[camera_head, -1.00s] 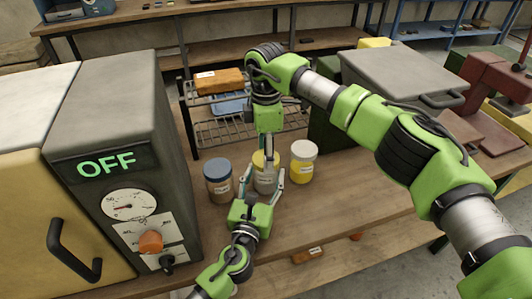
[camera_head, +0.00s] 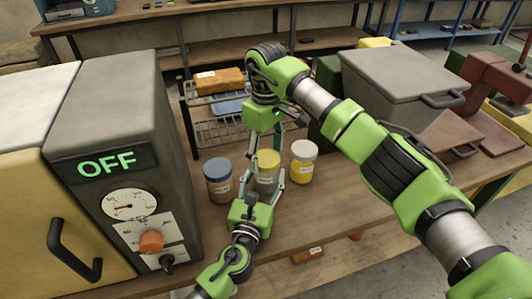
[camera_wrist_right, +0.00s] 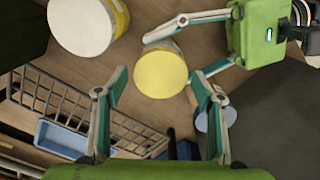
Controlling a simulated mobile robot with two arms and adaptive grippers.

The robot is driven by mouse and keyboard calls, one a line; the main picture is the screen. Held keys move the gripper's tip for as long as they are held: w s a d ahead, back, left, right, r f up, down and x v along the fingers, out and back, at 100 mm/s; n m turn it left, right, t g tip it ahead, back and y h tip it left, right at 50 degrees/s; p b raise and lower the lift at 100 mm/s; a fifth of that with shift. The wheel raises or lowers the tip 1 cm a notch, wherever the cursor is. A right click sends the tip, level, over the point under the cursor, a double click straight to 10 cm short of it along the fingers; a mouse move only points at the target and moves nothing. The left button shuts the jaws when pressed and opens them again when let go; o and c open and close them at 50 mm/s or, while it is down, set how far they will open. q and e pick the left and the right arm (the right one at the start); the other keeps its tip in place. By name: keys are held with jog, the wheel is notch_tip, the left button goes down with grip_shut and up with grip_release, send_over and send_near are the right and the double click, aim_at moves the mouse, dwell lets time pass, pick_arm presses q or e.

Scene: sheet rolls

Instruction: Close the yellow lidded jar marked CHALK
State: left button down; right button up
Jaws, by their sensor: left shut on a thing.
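The jar with the yellow lid (camera_head: 268,160) stands upright on the bench, in the middle of a row of three jars. Its label is too small to read. The lid sits on its top; I cannot tell how tightly. My left gripper (camera_head: 267,182) is shut on this jar's body from the front. In the right wrist view the round yellow lid (camera_wrist_right: 160,73) is seen from above, hiding the jar below. My right gripper (camera_wrist_right: 160,86) is open and empty above the lid, its two fingers apart and clear of it.
A blue-lidded jar (camera_head: 218,180) stands to the left, and a white-lidded yellow jar (camera_head: 303,161) to the right. Behind is a wire rack (camera_head: 222,130) with an orange block (camera_head: 220,80). A grey oven-like box (camera_head: 120,130) showing OFF bounds the left. The front bench (camera_head: 330,215) is clear.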

dwell(0.3)
jog(key=shift+s+r, duration=0.1)
jog(key=shift+r, duration=2.1)
jog(key=shift+c, duration=0.4)
